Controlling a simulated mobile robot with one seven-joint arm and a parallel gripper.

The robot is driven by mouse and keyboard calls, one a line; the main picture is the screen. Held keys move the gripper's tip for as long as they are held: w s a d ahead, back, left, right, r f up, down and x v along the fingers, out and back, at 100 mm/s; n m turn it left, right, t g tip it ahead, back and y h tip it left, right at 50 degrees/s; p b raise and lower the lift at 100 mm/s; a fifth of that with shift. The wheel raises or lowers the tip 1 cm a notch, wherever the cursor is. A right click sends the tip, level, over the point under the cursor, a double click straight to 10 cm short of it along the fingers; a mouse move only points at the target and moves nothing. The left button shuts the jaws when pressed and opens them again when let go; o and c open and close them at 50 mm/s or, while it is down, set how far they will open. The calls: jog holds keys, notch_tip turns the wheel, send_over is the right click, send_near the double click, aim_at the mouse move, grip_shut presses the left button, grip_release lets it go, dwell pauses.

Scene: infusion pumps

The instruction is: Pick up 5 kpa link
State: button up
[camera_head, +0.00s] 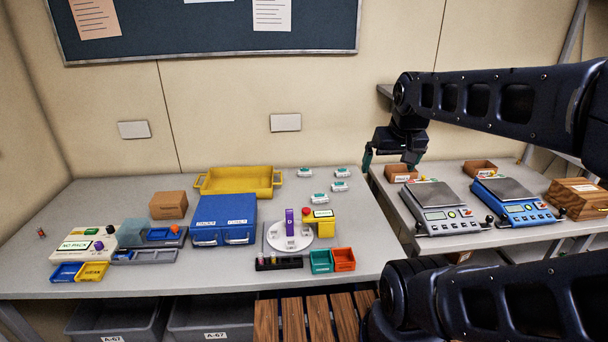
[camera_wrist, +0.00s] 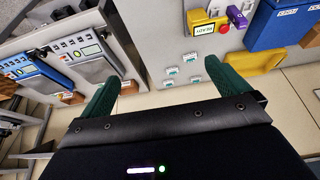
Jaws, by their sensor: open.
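Several small white links with green markings lie apart on the table's back right. In the head view they are a left-back link (camera_head: 304,172), a right-back link (camera_head: 341,172), a middle link (camera_head: 339,186) and a front link (camera_head: 320,199). Their labels are too small to read, so I cannot tell which is 5 kPa. In the wrist view, the links, including one link (camera_wrist: 190,57), show between and beyond the fingertips (camera_wrist: 160,84).
A yellow tray (camera_head: 238,181), blue case (camera_head: 223,219) and white round stand (camera_head: 290,236) are left of the links. A yellow box with a red button (camera_head: 319,222) stands near them. The right table holds a grey scale (camera_head: 435,212), blue scale (camera_head: 515,205) and small brown boxes.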

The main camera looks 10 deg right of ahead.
jog(key=c, duration=1)
jog(key=shift+o, duration=0.2)
jog(key=w+a+r+n+g, duration=0.1)
jog(key=w+r+n, duration=0.1)
jog(key=w, duration=0.6)
jog(key=w+a+r+n+g, duration=0.1)
jog(key=w+r+n, duration=0.15)
jog(key=w, duration=0.45)
jog(key=n+g+h, duration=0.3)
jog(key=n+h, duration=0.2)
jog(key=n, duration=0.8)
send_over(306, 171)
jog(key=a, duration=0.5)
notch_tip(306, 171, down, 28)
jog(key=shift+m+y, duration=0.25)
jog(key=shift+y, duration=0.05)
jog(key=shift+x, duration=5.2)
